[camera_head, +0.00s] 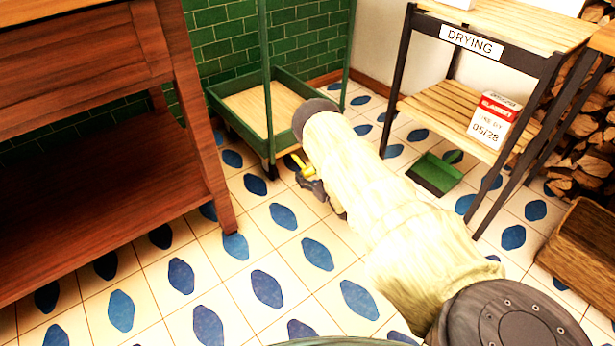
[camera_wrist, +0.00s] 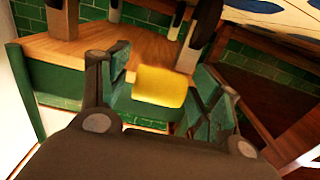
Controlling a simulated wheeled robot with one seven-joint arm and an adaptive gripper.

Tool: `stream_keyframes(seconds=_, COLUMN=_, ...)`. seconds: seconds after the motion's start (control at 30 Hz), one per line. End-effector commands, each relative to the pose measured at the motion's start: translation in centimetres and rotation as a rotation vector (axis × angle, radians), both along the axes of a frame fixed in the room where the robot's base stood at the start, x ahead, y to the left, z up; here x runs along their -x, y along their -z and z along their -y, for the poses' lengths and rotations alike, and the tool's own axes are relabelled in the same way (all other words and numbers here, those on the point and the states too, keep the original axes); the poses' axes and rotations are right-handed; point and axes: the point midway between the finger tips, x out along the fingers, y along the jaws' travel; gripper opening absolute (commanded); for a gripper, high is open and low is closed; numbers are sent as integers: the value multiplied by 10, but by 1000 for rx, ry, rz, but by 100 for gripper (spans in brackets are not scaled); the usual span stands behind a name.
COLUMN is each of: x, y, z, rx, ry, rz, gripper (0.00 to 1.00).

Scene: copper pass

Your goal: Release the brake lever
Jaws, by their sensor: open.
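The yellow brake lever (camera_head: 298,162) is low by the near right corner of the green cart (camera_head: 238,124). My gripper (camera_head: 306,176) is down there, partly hidden behind my own arm. In the wrist view the yellow lever (camera_wrist: 160,87) shows between the two spread fingers of my gripper (camera_wrist: 163,75), with gaps on both sides. The fingers do not close on it. I cannot tell whether the lever is pressed down or raised. The cart's green edge (camera_wrist: 58,82) and wooden deck also show in the wrist view.
A reddish wooden table (camera_head: 210,160) stands at the left. A drying rack (camera_head: 394,82) with a red and white box (camera_head: 493,119) stands at the right, a green dustpan (camera_head: 435,174) beneath it. A wooden crate (camera_head: 583,250) is at the far right. The tiled floor in front is clear.

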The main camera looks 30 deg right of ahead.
Motion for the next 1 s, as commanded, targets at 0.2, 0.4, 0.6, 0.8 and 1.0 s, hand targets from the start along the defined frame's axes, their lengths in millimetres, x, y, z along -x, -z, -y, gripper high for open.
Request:
stream_keyframes(seconds=0.2, x=-5, y=0, z=0, rx=0, ry=1, rz=-1, gripper=64)
stream_keyframes(seconds=0.4, x=-4, y=0, z=0, rx=-1, ry=1, rz=0, gripper=57)
stream_keyframes(seconds=0.6, x=-4, y=0, z=0, rx=-1, ry=1, rz=0, gripper=21)
stream_keyframes(seconds=0.8, x=-4, y=-1, z=0, rx=-1, ry=1, rz=-1, gripper=0)
stream_keyframes(seconds=1.0, x=2, y=-5, z=9, rx=1, ry=12, rz=-19, gripper=0)
